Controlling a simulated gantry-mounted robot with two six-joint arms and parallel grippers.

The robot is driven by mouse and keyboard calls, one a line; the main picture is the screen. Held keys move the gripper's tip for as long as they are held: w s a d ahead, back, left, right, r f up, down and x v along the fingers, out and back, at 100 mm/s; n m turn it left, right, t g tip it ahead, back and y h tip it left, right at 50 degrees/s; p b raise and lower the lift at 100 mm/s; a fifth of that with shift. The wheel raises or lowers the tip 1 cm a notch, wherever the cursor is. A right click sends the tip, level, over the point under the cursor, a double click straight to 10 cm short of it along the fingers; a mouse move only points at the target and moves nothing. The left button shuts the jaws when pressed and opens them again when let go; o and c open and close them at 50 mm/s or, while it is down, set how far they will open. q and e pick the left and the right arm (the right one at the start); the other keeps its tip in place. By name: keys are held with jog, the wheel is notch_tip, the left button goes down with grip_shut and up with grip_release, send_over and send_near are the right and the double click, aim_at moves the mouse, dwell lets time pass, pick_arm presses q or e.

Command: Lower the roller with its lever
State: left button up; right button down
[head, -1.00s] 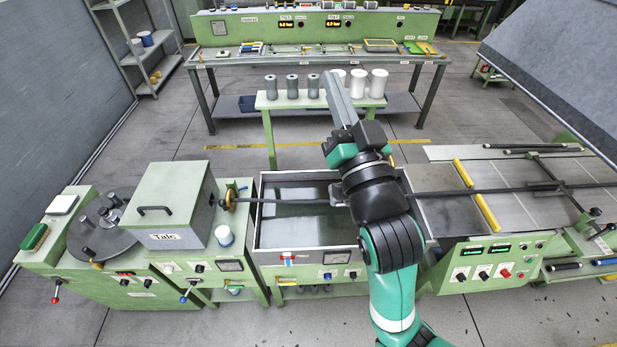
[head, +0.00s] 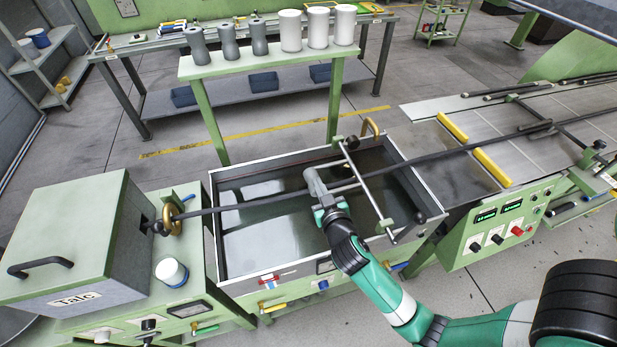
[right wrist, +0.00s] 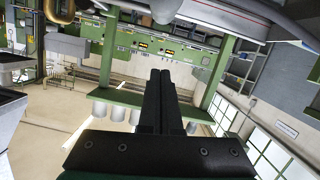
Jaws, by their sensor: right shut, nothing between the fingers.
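A thin metal roller bar (head: 366,184) crosses the right part of the water trough (head: 215,215), between green end blocks. A brass-coloured loop (head: 374,127) stands by the back end. A dark strand (head: 270,201) runs lengthwise over the trough. My right gripper (head: 312,174) is shut and empty, over the trough left of the roller bar, apart from the knob. Its closed dark fingers show in the right wrist view (right wrist: 160,88). My left gripper is not in view.
The grey-green Talc box (head: 75,235) stands left of the trough, with a white cup (head: 171,271) beside it. A control panel (head: 500,225) is on the right. Grey and white cylinders (head: 290,30) stand on a narrow bench behind. Floor between bench and trough is clear.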

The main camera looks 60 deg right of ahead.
jog(key=b, duration=0.1)
send_over(311, 174)
jog(key=a, duration=0.2)
jog(key=shift+s+a+f, duration=0.1)
jog(key=shift+s+f, duration=0.1)
jog(key=shift+f, duration=0.4)
jog(key=shift+s+a+f, duration=0.1)
jog(key=shift+s+f, duration=0.05)
jog(key=shift+f, duration=0.4)
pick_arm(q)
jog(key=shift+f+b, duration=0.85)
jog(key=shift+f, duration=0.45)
pick_arm(e)
jog(key=shift+d+f, duration=0.25)
jog(key=shift+f, duration=0.75)
jog(key=shift+d+f, duration=0.25)
jog(key=shift+f, duration=0.7)
